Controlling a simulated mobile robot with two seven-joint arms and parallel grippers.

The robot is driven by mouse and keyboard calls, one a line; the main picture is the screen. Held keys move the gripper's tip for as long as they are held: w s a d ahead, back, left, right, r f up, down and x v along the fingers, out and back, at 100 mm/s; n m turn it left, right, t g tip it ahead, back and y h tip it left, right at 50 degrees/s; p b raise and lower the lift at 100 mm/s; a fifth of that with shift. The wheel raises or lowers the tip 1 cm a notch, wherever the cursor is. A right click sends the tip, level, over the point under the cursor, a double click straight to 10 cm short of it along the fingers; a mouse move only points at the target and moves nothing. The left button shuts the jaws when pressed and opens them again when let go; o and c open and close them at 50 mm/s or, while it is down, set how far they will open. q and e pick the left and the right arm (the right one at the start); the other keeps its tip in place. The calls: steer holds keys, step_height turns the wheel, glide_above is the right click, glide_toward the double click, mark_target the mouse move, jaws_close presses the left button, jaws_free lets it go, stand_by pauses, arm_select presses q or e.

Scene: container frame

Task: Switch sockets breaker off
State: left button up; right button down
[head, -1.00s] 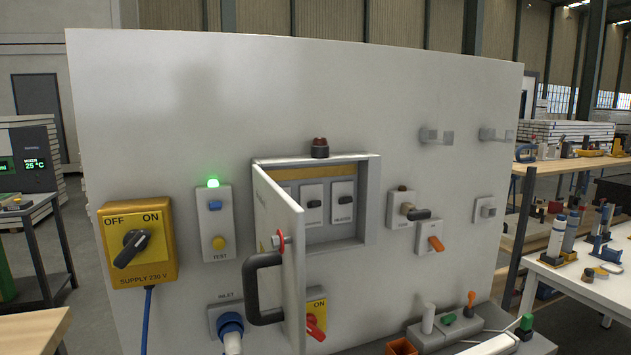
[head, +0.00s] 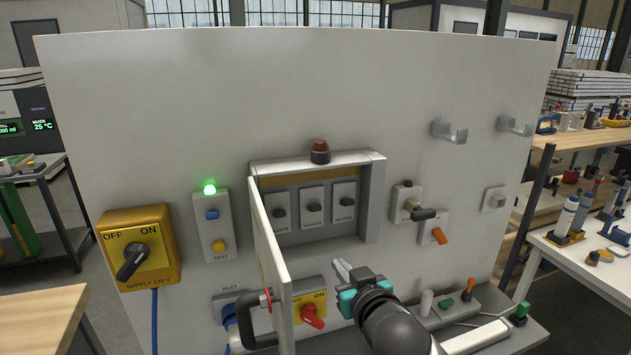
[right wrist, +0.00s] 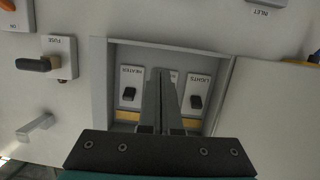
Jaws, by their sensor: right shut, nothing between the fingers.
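The breaker box (head: 372,215) is set in the white panel with its door open toward me. Inside are three breakers with black toggles: lights (head: 279,212), the middle sockets breaker (head: 312,208) and heater (head: 344,202). My right gripper (head: 342,267) is shut and empty, below and in front of the box. In the right wrist view, turned upside down, its fingers (right wrist: 165,75) point at the box between heater (right wrist: 130,92) and lights (right wrist: 198,95), and hide most of the sockets breaker. I cannot tell whether they touch it. My left gripper is out of view.
The open door (head: 270,255) with its black handle (head: 255,325) juts out left of my right gripper. A yellow supply switch (head: 140,250), a test box with a green lamp (head: 210,190), a fuse holder (head: 408,203) and hooks (head: 449,131) are on the panel.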

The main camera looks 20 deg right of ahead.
steer(key=t+p, duration=0.1)
steer(key=t, duration=0.1)
glide_toward(314, 208)
step_height(314, 208, up, 2)
steer(key=d, duration=0.1)
steer(key=shift+s+d+r+y, duration=0.1)
steer(key=shift+s+r+y, duration=0.05)
steer(key=shift+s+y, duration=0.3)
steer(key=shift+w+a+f+p, duration=0.1)
steer(key=shift+w+f+p, duration=0.15)
steer(key=shift+w, duration=1.4)
steer(key=shift+w+a+f+p, duration=0.1)
steer(key=shift+w+p, duration=0.2)
steer(key=shift+w, duration=1.35)
steer(key=shift+w+a+f+p, duration=0.1)
steer(key=shift+w+f+p, duration=0.15)
steer(key=shift+w, duration=1.4)
